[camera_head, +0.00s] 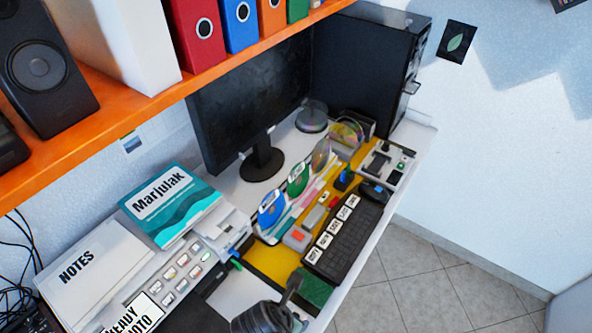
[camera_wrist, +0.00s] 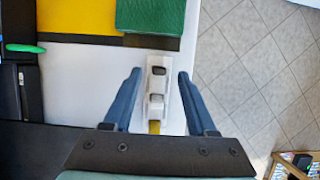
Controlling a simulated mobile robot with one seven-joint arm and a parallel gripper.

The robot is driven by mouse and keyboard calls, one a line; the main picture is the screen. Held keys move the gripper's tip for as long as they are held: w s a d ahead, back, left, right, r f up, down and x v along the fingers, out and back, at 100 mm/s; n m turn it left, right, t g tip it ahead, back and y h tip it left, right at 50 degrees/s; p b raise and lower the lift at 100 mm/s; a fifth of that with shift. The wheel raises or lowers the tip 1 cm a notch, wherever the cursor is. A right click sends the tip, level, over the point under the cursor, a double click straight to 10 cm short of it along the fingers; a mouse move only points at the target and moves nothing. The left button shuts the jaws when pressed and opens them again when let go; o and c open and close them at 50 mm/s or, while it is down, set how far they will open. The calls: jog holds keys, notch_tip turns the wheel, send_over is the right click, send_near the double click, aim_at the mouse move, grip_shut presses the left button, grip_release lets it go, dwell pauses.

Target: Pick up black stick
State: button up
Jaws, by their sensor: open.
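A narrow white holder (camera_wrist: 165,118) stands on the white desk in the wrist view. A small dark block (camera_wrist: 158,71), which looks like the black stick, sits at its far end. A lighter grey piece (camera_wrist: 156,98) sits nearer to me in the same holder. My gripper (camera_wrist: 158,76) is open, with one blue-grey finger on each side of the holder. No contact shows. I cannot tell the height of the fingertips above the holder. In the head view my dark arm end covers the front edge of the desk, and I cannot make out the stick there.
A green pad (camera_wrist: 150,16) and a yellow mat (camera_wrist: 78,15) lie beyond the holder. A black keyboard (camera_head: 345,240) and discs in a rack (camera_head: 272,208) are farther back. An orange shelf (camera_head: 110,108) overhangs the left. Tiled floor (camera_wrist: 255,75) lies past the desk's edge.

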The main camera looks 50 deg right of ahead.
jog(key=shift+x, duration=0.95)
jog(key=shift+r, duration=0.1)
grip_shut()
